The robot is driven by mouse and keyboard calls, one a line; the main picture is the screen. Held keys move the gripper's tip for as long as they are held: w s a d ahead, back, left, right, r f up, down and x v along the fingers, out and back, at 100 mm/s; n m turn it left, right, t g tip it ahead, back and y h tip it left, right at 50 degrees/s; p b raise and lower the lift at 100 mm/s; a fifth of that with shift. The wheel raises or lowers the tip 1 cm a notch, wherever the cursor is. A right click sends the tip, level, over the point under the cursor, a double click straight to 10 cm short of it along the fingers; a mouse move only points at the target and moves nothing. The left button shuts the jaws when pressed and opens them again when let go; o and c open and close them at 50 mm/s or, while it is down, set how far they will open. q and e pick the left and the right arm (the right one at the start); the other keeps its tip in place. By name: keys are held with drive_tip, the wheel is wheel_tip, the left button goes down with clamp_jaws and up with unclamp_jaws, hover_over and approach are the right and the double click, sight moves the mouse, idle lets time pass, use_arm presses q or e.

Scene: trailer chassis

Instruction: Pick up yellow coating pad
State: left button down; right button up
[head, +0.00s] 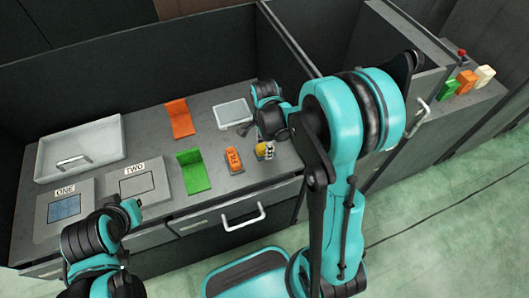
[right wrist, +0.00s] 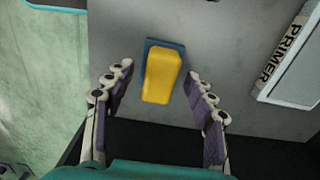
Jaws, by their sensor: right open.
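The yellow coating pad (right wrist: 161,76) is a yellow block on a blue layer, lying on the grey worktop. In the head view it is a small yellow spot (head: 260,149), partly hidden by my right gripper (head: 268,151). In the right wrist view my right gripper (right wrist: 158,74) is open, with one finger on each side of the pad and gaps on both sides. Whether the fingertips are down at the pad's height is hard to tell. My left gripper (head: 132,208) is near the panel marked TWO, away from the pad; its fingers are too small to read.
A white tray marked PRIMER (right wrist: 288,75) is right of the pad in the wrist view. An orange block (head: 234,159), a green holder (head: 192,171) and an orange holder (head: 179,118) stand left of the pad. A large tray (head: 80,148) is farther left.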

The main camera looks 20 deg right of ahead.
drive_tip(key=shift+f, duration=0.45)
drive_tip(key=shift+r, duration=0.1)
clamp_jaws()
wheel_tip(320, 180, up, 10)
drive_tip(key=p, duration=0.4)
